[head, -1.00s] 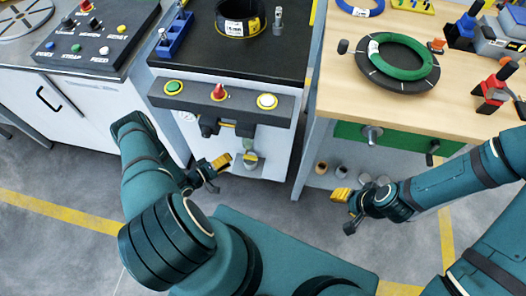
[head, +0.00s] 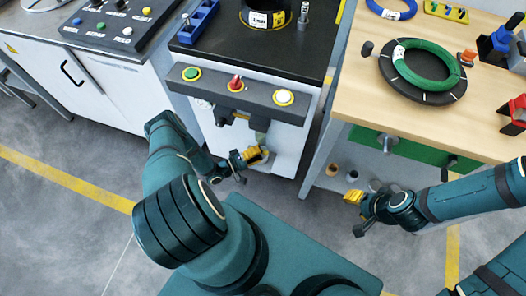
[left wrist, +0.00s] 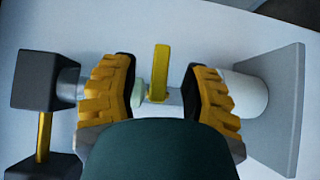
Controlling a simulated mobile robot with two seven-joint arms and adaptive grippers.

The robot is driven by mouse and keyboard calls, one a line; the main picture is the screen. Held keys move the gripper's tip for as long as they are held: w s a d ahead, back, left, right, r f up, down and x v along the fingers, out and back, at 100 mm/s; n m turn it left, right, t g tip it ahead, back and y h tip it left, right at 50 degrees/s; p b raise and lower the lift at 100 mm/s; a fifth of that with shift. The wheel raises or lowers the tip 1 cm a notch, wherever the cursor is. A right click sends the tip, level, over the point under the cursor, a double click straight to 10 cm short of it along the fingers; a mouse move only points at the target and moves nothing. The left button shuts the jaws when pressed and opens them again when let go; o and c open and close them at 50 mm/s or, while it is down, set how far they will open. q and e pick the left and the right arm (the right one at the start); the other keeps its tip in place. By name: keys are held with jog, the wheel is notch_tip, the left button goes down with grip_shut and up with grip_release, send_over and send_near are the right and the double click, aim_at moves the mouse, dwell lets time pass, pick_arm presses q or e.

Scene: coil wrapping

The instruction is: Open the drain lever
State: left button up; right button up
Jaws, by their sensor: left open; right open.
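A short yellow lever (left wrist: 160,72) stands up from a pale fitting in the left wrist view; I take it for the drain lever. My left gripper (head: 254,158) is in front of the white cabinet, under its button bar. In the left wrist view its two yellow-padded fingers are open, one on each side of the lever, with a gap showing on both sides. In the head view the gripper and fitting overlap, and I cannot make out the lever there. My right gripper (head: 354,210) is open and empty, in front of the workbench.
The button bar (head: 240,92) juts out above the left gripper. In the left wrist view a grey block (left wrist: 41,80) is at left and a grey plate (left wrist: 285,100) at right; another yellow handle (left wrist: 43,135) shows lower left. The wooden workbench (head: 360,95) stands to the right.

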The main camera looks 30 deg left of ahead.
pick_arm(q)
jog(key=shift+x, duration=1.2)
jog(key=shift+c, duration=0.3)
grip_shut()
